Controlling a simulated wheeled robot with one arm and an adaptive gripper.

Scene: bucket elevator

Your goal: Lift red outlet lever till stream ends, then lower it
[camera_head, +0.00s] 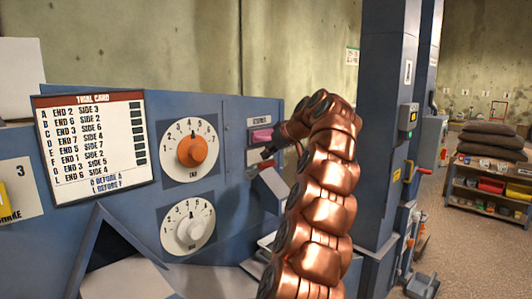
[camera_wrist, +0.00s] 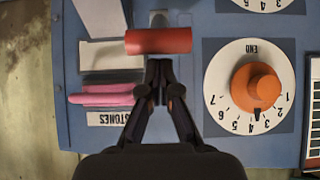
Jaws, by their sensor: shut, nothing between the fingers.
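The red outlet lever (camera_wrist: 158,41) shows in the wrist view as a short red bar in front of the blue panel. My gripper (camera_wrist: 158,68) is shut and empty, its fingertips just short of the bar's near edge. I cannot tell whether they touch it. A grey outlet spout (camera_head: 270,188) sits below my gripper. No stream can be made out.
The END dial with its orange knob (camera_head: 191,151) is left of my gripper, above a white-knobbed dial (camera_head: 190,231). A trial card (camera_head: 92,140) hangs further left. A blue column (camera_head: 385,120) stands right of my arm. Shelves with sacks (camera_head: 490,145) are behind right.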

